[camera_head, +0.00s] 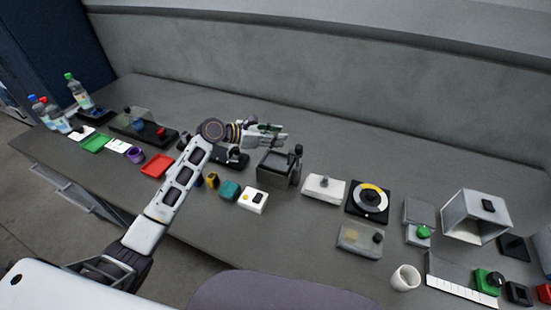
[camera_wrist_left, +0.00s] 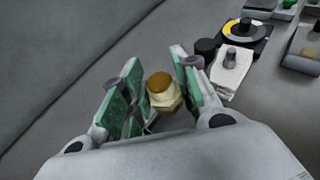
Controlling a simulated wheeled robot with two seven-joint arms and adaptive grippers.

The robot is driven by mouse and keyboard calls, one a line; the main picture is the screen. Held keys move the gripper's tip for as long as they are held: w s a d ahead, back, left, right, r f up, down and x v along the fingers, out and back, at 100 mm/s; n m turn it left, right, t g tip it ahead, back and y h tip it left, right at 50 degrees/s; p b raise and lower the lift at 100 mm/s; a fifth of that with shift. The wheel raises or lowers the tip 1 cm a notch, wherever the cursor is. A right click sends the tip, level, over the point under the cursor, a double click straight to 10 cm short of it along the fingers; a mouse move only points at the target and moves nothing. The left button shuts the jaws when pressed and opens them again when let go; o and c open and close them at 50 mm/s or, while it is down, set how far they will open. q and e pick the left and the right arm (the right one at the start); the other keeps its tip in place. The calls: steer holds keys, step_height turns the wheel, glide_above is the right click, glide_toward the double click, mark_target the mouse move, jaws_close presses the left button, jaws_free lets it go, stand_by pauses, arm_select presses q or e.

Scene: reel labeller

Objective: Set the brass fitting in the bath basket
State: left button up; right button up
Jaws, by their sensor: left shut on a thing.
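The brass fitting (camera_wrist_left: 162,90) is a gold hex piece with a paler lower part. In the left wrist view it sits between the two green-padded fingers. My left gripper (camera_head: 272,133) is shut on it and is held above the table, near the back edge of a grey open-topped box (camera_head: 274,172). That box has a black knob (camera_head: 298,150) at its right and looks like the bath; I cannot make out the basket in it. In the wrist view the gripper body hides most of what is below. My right gripper is not in view.
A white block with a knob (camera_head: 323,189) and a black dial plate (camera_head: 369,200) stand right of the box. The table behind, along the grey wall, is clear.

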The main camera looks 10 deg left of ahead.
arm_select(q)
glide_above(275, 162)
steer(key=shift+d+f, duration=0.1)
steer(key=shift+f, duration=2.55)
steer(key=shift+f, duration=1.85)
steer(key=o, duration=0.8)
steer(key=shift+f, duration=0.15)
steer(key=v, duration=1.2)
steer(key=shift+s+r+b, duration=0.1)
steer(key=shift+r+b, duration=0.15)
steer(key=shift+b, duration=0.1)
